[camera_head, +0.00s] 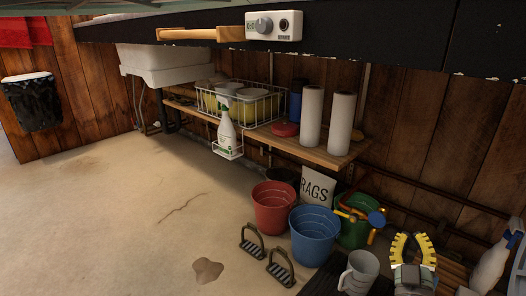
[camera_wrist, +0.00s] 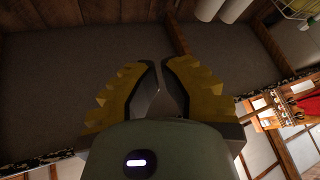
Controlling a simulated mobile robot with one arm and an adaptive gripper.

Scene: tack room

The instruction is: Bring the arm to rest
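My gripper (camera_head: 412,238) is at the lower right in the head view, with its yellow ridged fingers pointing up. Most of my arm is out of view.
A grey mug (camera_head: 359,272) stands left of my gripper, and a spray bottle (camera_head: 490,266) stands right. Red (camera_head: 274,209) and blue (camera_head: 315,237) buckets are on the floor near two stirrups (camera_head: 280,268). A shelf (camera_head: 305,147) holds paper rolls. Open floor (camera_head: 110,215) lies left.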

